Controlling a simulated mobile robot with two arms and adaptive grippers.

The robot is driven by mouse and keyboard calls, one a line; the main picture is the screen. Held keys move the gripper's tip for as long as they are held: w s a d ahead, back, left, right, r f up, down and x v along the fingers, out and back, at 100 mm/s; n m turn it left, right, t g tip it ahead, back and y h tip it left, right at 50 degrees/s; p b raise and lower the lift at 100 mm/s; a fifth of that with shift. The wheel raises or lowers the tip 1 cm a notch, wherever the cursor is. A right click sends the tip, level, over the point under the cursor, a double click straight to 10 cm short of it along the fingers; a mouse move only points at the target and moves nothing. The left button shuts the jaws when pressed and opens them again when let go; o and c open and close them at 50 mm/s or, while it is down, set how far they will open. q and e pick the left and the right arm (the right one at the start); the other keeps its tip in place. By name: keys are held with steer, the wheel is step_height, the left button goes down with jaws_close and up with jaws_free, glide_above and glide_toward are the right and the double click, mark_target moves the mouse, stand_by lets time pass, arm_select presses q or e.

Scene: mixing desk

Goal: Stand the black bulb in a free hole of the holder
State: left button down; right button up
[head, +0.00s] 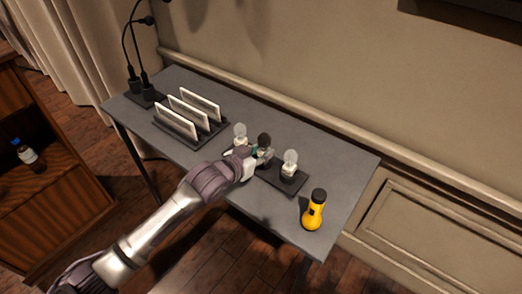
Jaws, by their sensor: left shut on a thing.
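The black bulb (264,140) is upright in my left gripper (262,153), which is shut on it. The dark holder (294,187) lies on the grey desk below, partly hidden by the gripper and arm. A pale bulb (290,158) stands in the holder's right part, and another pale bulb (240,130) stands towards its left end. The black bulb is between these two in the picture. Its lower end is hidden, so I cannot tell whether it is in a hole or above one. My right gripper is not in view.
A dark rack (206,134) with white panels stands to the left. Cables and plugs (140,88) are at the far left corner. The wall is close behind the desk.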

arm_select(q)
steer(key=shift+f, duration=0.35)
steer(key=c, duration=0.8)
jaws_free()
steer(key=v, duration=1.2)
steer(key=shift+r, duration=0.1)
